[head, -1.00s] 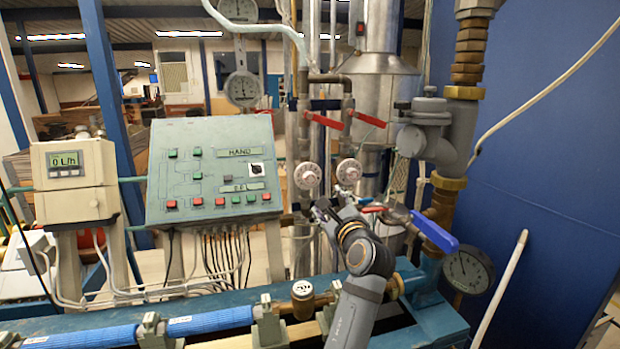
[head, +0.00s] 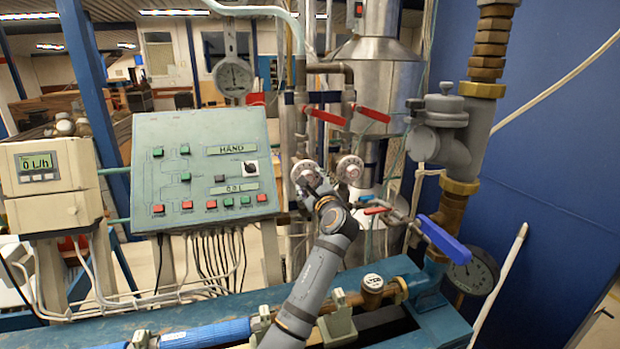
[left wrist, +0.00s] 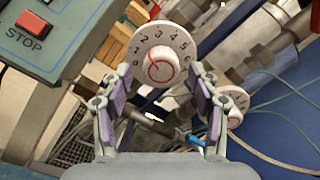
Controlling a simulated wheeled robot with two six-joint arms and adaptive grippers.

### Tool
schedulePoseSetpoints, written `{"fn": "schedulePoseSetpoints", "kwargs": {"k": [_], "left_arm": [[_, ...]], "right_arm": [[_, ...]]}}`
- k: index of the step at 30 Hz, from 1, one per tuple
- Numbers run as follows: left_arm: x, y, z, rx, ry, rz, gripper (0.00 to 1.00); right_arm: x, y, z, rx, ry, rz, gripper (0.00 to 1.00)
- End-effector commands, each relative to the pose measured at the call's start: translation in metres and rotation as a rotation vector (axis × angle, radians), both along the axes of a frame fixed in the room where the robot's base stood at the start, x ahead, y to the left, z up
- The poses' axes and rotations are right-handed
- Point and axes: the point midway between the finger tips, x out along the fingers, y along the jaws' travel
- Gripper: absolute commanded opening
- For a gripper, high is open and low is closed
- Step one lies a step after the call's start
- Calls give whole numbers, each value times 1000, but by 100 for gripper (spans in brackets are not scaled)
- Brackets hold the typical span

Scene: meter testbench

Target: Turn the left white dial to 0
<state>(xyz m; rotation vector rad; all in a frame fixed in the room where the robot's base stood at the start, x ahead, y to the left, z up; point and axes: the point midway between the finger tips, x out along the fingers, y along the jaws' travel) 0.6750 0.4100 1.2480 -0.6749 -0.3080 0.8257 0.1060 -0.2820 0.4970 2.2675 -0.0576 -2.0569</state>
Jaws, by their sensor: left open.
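The left white dial (head: 305,173) is a round numbered dial on a vertical pipe, partly covered from below by my gripper in the head view. In the left wrist view it faces me (left wrist: 162,55), with a numbered rim and a red mark on its centre knob. I cannot tell surely which number the mark meets. My left gripper (head: 315,187) is open and empty. In the left wrist view its fingers (left wrist: 161,85) stand apart on either side of the dial's lower part. Contact is not clear. The right white dial (head: 350,169) is beside it. My right gripper is not in view.
A green control panel (head: 203,166) stands to the left. Red lever handles (head: 327,116) sit above the dials. A blue-handled valve (head: 444,239) and a grey gauge (head: 473,272) are to the right. A blue pipe (head: 206,334) runs along the bench below.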

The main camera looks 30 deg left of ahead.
Motion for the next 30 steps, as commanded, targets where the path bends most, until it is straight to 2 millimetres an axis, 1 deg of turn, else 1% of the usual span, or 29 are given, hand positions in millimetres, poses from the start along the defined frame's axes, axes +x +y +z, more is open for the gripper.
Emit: {"fn": "schedulePoseSetpoints", "kwargs": {"k": [1,4,10,11,21,23,30], "left_arm": [[3,4,2,1,0,1,62],[5,7,0,0,0,1,62],[5,7,0,-1,0,1,62],[5,7,0,-1,0,1,60],[5,6,0,0,0,1,14],[5,6,-1,0,0,1,7],[5,6,-1,-15,-17,1,7]], "right_arm": [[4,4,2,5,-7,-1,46],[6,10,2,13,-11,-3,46],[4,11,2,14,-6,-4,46],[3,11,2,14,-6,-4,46],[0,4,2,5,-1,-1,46],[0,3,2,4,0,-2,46],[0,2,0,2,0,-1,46]]}}
